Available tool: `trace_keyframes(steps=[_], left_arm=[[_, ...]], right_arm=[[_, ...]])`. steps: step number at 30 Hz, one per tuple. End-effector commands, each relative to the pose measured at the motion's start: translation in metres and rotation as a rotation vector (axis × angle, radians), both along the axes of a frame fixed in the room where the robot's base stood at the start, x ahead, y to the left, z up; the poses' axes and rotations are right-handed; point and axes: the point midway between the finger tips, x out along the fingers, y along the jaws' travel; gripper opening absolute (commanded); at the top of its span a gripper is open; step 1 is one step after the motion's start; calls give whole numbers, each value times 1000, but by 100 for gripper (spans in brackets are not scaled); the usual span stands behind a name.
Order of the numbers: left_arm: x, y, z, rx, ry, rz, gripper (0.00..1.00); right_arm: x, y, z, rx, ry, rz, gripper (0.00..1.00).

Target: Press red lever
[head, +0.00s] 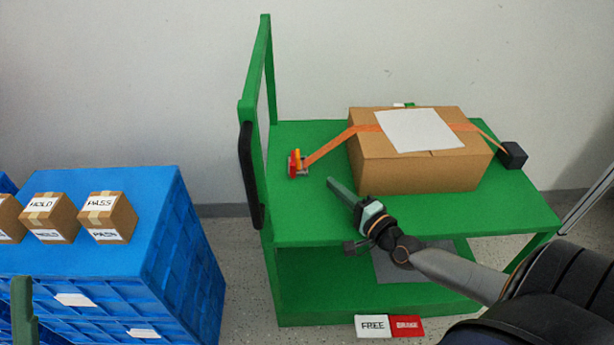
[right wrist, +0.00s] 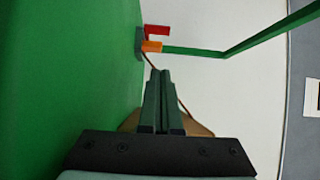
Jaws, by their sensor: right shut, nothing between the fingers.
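The red lever (head: 293,163) is part of a small red and orange ratchet buckle near the left end of the green cart's top. An orange strap runs from it over the carton. In the right wrist view the red lever (right wrist: 157,30) sticks out beside an orange part, ahead of my fingers. My right gripper (head: 330,181) is shut and empty, over the cart top to the right of the lever and apart from it. Its fingers also show in the right wrist view (right wrist: 161,73).
A strapped carton (head: 415,168) with a white sheet stands on the green cart (head: 400,227). The cart's upright handle frame (head: 257,150) rises left of the lever. Blue crates (head: 130,250) with small boxes stand at left. FREE (head: 372,326) and red labels show below.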

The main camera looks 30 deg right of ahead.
Motion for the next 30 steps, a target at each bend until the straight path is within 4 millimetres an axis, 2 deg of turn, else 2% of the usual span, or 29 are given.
trace_keyframes(steps=[9,15,21,30], left_arm=[[0,0,-7,-6,7,-5,50],[0,-1,1,2,3,-4,50],[0,-1,2,6,-1,-3,50],[0,-1,2,5,-3,0,50]], right_arm=[[50,2,1,1,-3,-1,0],[68,23,2,4,-1,-1,0],[74,32,0,1,1,1,0],[74,32,0,0,1,1,0]])
